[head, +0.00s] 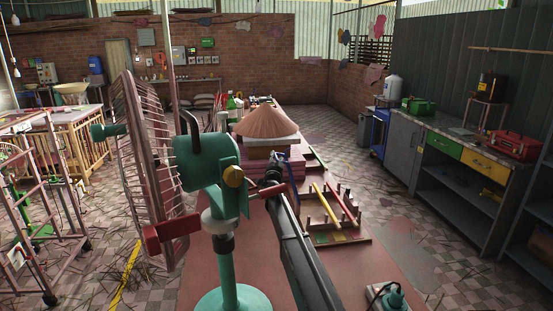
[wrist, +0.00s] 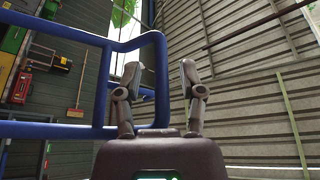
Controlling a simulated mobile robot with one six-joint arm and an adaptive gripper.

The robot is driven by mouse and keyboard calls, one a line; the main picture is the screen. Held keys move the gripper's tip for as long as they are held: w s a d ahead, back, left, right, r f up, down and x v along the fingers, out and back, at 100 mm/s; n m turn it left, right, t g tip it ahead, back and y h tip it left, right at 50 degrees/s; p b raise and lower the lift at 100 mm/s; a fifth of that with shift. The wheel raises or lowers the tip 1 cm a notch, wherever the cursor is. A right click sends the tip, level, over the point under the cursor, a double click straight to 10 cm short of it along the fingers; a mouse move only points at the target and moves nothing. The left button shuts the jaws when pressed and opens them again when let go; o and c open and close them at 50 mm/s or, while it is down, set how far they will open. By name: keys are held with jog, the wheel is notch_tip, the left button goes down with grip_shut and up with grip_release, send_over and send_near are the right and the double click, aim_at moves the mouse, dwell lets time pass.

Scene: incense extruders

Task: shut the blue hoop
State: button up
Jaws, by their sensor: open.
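The blue hoop (wrist: 161,80) is a bent tube loop that comes in from the left of the wrist view. Its upright end bar appears between my two fingers, and its lower bar passes by the left finger. I cannot tell how deep the bar sits between them or whether a finger touches it. My gripper (wrist: 159,75) is open, with one finger on each side of that bar in the picture. In the head view my gripper (head: 271,172) is over the red table, partly behind the fan, and a thin blue piece shows beside it.
A teal fan (head: 208,165) with a wire cage stands close in front. A pinkish cone heap (head: 268,120) sits behind my gripper on the red table (head: 205,285). A wooden rack (head: 335,215) with pegs lies to the right. The checkered floor at right is open before a grey workbench (head: 462,190).

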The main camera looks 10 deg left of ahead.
jog(key=shift+a, duration=0.1)
grip_shut()
